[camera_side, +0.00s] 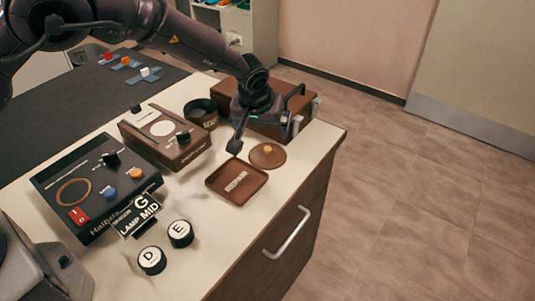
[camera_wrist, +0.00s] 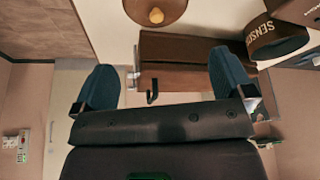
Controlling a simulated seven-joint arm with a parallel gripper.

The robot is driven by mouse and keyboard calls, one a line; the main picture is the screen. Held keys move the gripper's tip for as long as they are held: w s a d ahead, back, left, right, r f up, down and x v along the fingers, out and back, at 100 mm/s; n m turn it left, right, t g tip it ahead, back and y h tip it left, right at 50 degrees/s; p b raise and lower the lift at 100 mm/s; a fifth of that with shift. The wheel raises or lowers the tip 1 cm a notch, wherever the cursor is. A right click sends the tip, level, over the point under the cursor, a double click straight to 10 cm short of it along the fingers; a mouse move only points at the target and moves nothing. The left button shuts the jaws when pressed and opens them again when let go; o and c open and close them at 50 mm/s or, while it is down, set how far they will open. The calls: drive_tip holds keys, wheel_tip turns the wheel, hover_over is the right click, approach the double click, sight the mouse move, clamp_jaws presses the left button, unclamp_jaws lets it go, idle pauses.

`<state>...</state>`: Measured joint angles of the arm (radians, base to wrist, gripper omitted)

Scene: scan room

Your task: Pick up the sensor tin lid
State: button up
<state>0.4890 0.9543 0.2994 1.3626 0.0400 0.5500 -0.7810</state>
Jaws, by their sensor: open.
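The sensor tin lid appears to be the round brown disc (camera_side: 258,161) with a small yellow knob, lying flat on the pale worktop near its right edge. In the wrist view the lid (camera_wrist: 140,9) is cut off by the top edge. My gripper (camera_side: 267,120) is open and empty, its fingers wide apart, above and behind the lid. In the wrist view the gripper (camera_wrist: 163,85) has nothing between its fingertips. The dark round tin (camera_side: 201,117) stands open to the left, and its lettered side shows at upper right in the wrist view (camera_wrist: 275,36).
A brown case (camera_side: 222,88) with latches stands behind the lid, partly hidden by my gripper. A square brown tray (camera_side: 216,186) lies in front of the lid. A brown box (camera_side: 190,155) and a black control box (camera_side: 62,174) stand left. Two lettered knobs (camera_side: 180,233) are in front.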

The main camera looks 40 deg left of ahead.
hover_over(267, 148)
drive_tip(key=s, duration=0.2)
drive_tip(key=f, duration=0.5)
drive_tip(key=shift+d+f, duration=0.2)
drive_tip(key=shift+d, duration=0.05)
drive_tip(key=x, duration=0.5)
drive_tip(key=shift+d+f, duration=0.1)
drive_tip(key=shift+d, duration=0.15)
